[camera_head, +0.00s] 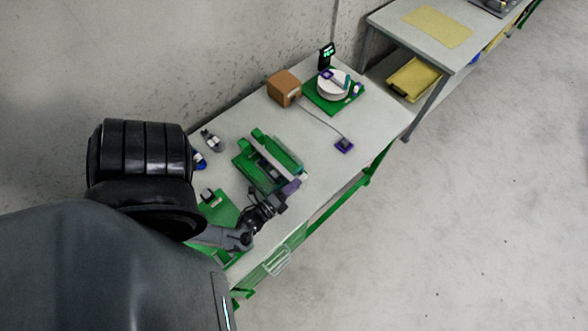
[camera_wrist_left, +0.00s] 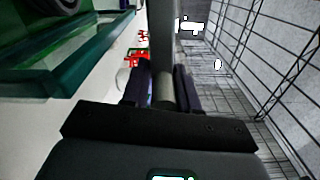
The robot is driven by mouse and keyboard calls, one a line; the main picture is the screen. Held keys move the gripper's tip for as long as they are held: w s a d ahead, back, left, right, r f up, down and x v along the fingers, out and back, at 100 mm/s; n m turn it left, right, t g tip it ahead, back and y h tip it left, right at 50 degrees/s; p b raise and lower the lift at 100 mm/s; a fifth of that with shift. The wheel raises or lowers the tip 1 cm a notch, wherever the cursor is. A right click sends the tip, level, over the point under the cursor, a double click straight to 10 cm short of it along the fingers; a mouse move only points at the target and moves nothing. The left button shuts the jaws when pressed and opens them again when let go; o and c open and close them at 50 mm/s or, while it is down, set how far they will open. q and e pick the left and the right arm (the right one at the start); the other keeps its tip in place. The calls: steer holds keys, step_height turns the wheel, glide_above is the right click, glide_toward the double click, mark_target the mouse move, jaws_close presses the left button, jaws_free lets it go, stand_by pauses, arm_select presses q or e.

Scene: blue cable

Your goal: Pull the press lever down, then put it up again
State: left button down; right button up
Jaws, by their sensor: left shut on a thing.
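The press (camera_head: 268,160) is a green fixture with a pale bar across its top, standing on the grey-white workbench in the head view. My left gripper (camera_head: 288,190) is at its near right side, by the bench's front edge. In the left wrist view the two dark fingers of my left gripper (camera_wrist_left: 164,88) are shut on a grey bar, the press lever (camera_wrist_left: 161,42), which runs from the top of the picture down between them. In the head view the lever is not clearly told apart from the gripper. My right gripper is not in view.
A wire basket (camera_head: 278,262) hangs at the front edge. The floor to the right is clear.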

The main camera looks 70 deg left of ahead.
arm_select(q)
steer(key=c, duration=1)
jaws_free()
steer(key=shift+a, duration=0.15)
steer(key=shift+o, duration=0.2)
steer(key=shift+s, duration=0.1)
steer(key=shift+s+d, duration=0.35)
steer(key=shift+s, duration=0.15)
steer(key=b+v, duration=0.1)
steer(key=v, duration=0.8)
steer(key=shift+s+d, duration=0.2)
steer(key=shift+s, duration=0.05)
steer(key=shift+s, duration=0.1)
